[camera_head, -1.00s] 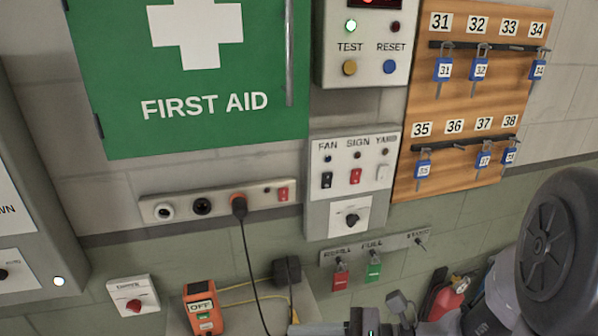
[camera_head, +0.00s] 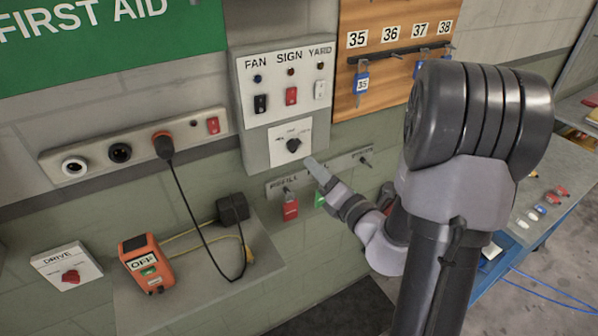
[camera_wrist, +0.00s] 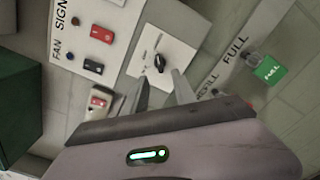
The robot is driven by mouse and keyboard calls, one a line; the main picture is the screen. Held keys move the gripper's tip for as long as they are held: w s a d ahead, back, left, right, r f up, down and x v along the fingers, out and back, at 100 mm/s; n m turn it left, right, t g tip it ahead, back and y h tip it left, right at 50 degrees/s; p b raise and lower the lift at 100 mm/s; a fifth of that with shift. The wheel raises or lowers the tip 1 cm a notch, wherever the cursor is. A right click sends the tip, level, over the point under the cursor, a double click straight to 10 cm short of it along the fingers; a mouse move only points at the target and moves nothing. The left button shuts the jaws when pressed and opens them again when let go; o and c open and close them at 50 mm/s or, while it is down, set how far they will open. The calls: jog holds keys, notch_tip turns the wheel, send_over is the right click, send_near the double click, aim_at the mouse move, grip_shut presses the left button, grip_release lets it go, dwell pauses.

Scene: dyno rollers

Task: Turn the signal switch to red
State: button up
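A dark rotary knob (camera_head: 293,144) sits on a white plate at the bottom of the grey switch panel (camera_head: 256,152). The small labels around it are too blurred to read, so I cannot tell its setting or confirm it is the signal switch. In the wrist view the knob (camera_wrist: 159,62) lies beyond the fingertips, tilted in the picture. My gripper (camera_head: 316,168) is just below and right of the knob in the head view, apart from it. In the wrist view its two fingers (camera_wrist: 160,88) are spread with nothing between them.
Above the knob are FAN, SIGN and YARD rockers; the SIGN rocker (camera_head: 291,95) is red. A key rail (camera_head: 275,188) with red and green tags hangs below. A socket strip (camera_head: 140,152), orange OFF device (camera_head: 145,262) and DRIVE switch (camera_head: 68,275) are left.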

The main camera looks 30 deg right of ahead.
aim_at(297, 148)
jog(key=w+p, duration=0.1)
jog(key=w, duration=0.8)
jog(key=shift+a, duration=0.2)
grip_shut()
